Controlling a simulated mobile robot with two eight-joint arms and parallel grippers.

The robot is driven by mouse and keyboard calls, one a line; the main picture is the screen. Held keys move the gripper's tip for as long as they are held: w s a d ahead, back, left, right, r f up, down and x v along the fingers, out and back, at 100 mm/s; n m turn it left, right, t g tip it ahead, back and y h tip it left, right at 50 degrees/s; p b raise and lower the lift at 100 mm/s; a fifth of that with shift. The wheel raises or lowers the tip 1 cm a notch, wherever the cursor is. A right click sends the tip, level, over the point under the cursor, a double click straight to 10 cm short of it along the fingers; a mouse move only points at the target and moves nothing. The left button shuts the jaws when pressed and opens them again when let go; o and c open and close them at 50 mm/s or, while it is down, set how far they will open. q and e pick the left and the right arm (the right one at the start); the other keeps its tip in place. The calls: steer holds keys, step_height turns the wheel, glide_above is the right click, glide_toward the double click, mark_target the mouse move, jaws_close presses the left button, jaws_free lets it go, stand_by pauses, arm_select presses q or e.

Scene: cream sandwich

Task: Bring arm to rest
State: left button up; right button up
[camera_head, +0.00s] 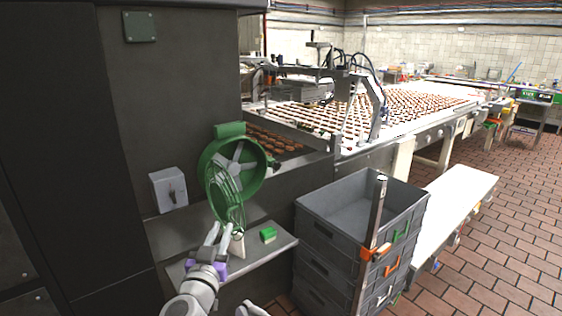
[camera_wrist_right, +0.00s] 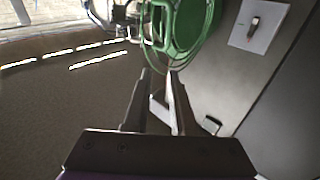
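My right gripper (camera_head: 215,242) is in the lower left of the head view, with light fingers and purple parts at the wrist. Its dark fingers (camera_wrist_right: 159,72) show in the wrist view with a gap between the tips and nothing held. It is over a grey shelf (camera_head: 180,271), just below a round green reel-like thing (camera_head: 212,178) with grey spokes and hanging green loops. The green thing also shows in the wrist view (camera_wrist_right: 188,25) beyond the fingertips. Whether the fingers touch the loops I cannot tell.
A white switch box (camera_head: 168,189) is on the dark wall. A green block (camera_head: 268,235) and a pale cone-shaped thing (camera_head: 237,247) are on the shelf. Stacked grey crates (camera_head: 322,232) stand to the right. A conveyor (camera_head: 400,140) with rows of biscuits runs behind. Brick floor (camera_head: 500,250) is free at right.

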steer(key=s+d+r+n+g+y+p, duration=0.1)
steer(key=d+n+y, duration=0.15)
steer(key=d, duration=0.25)
steer(key=s+d+r+n+g+y+p, duration=0.1)
steer(key=s+d+n+y, duration=0.1)
steer(key=d+y, duration=0.3)
steer(key=s+d+f+m+g+h+p, duration=0.1)
steer(key=s+d+f+g, duration=0.4)
steer(key=s+d+f, duration=0.5)
steer(key=s+d+f+m+g+h+p, duration=0.2)
steer(key=s+d+f+g+h, duration=0.4)
steer(key=s+d+f, duration=0.5)
steer(key=s+d+m, duration=0.1)
steer(key=s+d, duration=0.3)
steer(key=s, duration=0.1)
steer(key=shift+s+d+f+g, duration=0.15)
steer(key=shift+s+d+g, duration=0.15)
steer(key=shift+d, duration=0.1)
